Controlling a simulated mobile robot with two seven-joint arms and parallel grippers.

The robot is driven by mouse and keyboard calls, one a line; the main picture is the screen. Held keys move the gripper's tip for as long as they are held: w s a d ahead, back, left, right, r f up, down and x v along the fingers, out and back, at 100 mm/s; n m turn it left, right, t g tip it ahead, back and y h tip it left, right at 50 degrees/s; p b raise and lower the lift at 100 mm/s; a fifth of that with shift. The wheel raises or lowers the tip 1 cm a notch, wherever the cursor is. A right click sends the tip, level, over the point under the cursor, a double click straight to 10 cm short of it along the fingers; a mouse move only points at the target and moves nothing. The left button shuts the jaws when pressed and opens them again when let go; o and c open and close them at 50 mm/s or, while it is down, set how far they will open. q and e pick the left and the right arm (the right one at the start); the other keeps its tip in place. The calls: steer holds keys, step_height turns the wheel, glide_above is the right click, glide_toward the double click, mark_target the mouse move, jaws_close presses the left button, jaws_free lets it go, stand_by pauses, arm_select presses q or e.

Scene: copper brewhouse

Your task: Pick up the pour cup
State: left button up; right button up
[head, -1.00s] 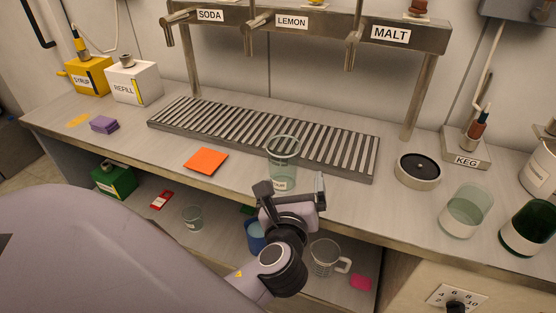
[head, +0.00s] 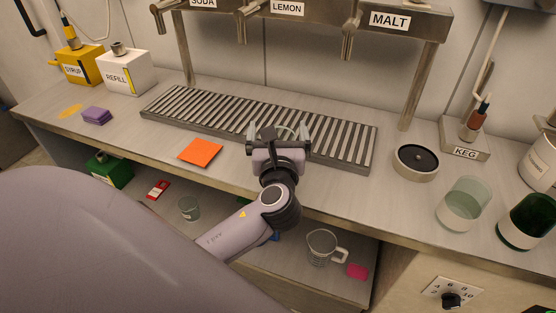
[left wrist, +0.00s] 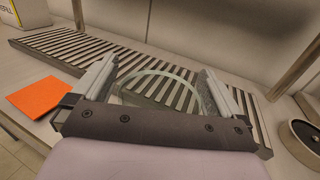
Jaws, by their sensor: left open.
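A clear glass cup (head: 287,132), which I take to be the pour cup, stands at the front of the drip grate and is mostly hidden behind my gripper in the head view. In the left wrist view its round glass rim (left wrist: 158,84) shows between the two fingers. My left gripper (head: 278,136) is open, with one finger on each side of the cup. It also shows in the left wrist view (left wrist: 156,88). I cannot tell whether the fingers touch the glass. My right gripper is not in view.
The slatted drip grate (head: 205,115) lies behind, under the taps. An orange square (head: 200,151) lies to the left. A round black-topped disc (head: 416,161) and a pale green glass (head: 464,204) stand to the right. A measuring jug (head: 321,247) is on the lower shelf.

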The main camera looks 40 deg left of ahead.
arm_select(q)
steer(key=shift+c, duration=0.3)
steer(key=c, duration=1.4)
steer(key=shift+r, duration=0.1)
steer(key=shift+c, duration=0.2)
